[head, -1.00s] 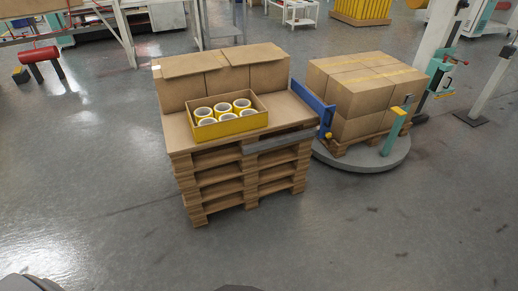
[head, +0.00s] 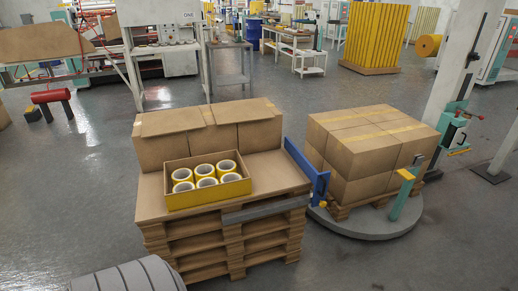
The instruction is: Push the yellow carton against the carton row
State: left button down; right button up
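The yellow carton (head: 213,195) is a low open box with a yellow front and brown inner walls. It holds several white-cored yellow tape rolls (head: 204,171). It sits upright on the brown top board (head: 151,204) of a pallet stack, towards the front. The carton row (head: 160,151) is a line of closed brown cartons along the back of the same board. The yellow carton stands in front of the row, slightly angled to it. Its back wall hides whether the two touch. Neither of my grippers shows in the head view.
Further right, strapped cartons (head: 362,146) stand on a pallet on a round grey turntable (head: 372,224). The board right of the yellow carton is bare.

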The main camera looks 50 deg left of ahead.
aim_at(206, 178)
jog(key=u, duration=0.1)
jog(key=i, duration=0.85)
jog(key=u, duration=1.1)
jog(key=i, duration=0.45)
jog(key=u, duration=0.5)
